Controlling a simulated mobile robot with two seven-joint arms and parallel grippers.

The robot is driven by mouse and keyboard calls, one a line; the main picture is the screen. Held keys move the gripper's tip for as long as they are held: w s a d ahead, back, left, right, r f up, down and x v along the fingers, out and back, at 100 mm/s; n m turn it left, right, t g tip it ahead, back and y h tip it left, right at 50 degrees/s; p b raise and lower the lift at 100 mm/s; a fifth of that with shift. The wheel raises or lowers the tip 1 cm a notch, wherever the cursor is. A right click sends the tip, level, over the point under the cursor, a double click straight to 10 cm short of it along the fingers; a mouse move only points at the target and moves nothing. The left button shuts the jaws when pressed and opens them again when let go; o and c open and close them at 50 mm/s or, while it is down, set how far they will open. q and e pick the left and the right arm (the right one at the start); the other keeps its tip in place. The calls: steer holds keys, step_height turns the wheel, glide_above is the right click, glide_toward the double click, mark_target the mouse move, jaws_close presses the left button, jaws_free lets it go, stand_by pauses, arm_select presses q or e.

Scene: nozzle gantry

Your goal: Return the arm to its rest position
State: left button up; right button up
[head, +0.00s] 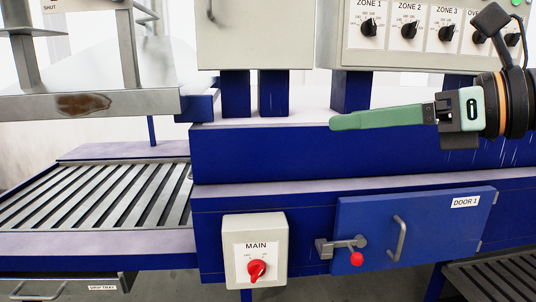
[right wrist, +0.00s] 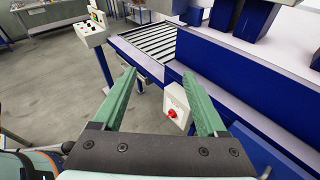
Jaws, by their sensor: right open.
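My right gripper (head: 340,121) comes in from the right in the head view, in front of the blue beam of the machine. Its green fingers point left, and from the side they overlap. In the right wrist view the two green fingers (right wrist: 165,90) stand apart with nothing between them. The white MAIN switch box (right wrist: 178,108) with its red knob shows beyond the fingers there. My left gripper is in neither view.
The MAIN box (head: 237,248) and the blue DOOR 1 (head: 375,262), shut, with a handle and red-knobbed latch, sit below the gripper. A slatted roller bed (head: 110,195) is at left. A ZONE knob panel (head: 430,57) is above. Open floor (right wrist: 50,85) shows at left in the wrist view.

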steer(key=w+a+f+m+g+y, duration=0.25)
steer(key=a+f+m+y, duration=0.4)
steer(key=f+y, duration=0.35)
steer(key=w+d+f+m+t+h+p, duration=0.1)
steer(key=d+f+m+t+h, duration=0.3)
steer(key=f+m, duration=0.45)
steer(key=w+d+f+m+t+h, duration=0.15)
steer(key=f+m+t+h, duration=0.3)
steer(key=f+m, duration=0.45)
steer(key=w+d+f+m+t+h+p, duration=0.1)
steer(key=d+f+m+t+h, duration=0.25)
steer(key=f+m+h, duration=0.4)
steer(key=s+d+f+m+g+h, duration=0.15)
steer(key=s+f+m, duration=0.25)
steer(key=f, duration=0.5)
steer(key=s+d+f+m+g+h, duration=0.15)
steer(key=s+f+m, duration=0.3)
steer(key=f, duration=0.45)
steer(key=s+a+f+m+g+h, duration=0.1)
steer(key=s+f+m+g, duration=0.2)
steer(key=s+f+g, duration=0.3)
steer(key=s+f, duration=0.5)
steer(key=s, duration=0.1)
steer(key=shift+s+a+f+m, duration=0.2)
steer(key=shift+s+f+m, duration=0.05)
steer(key=shift+s+m, duration=0.15)
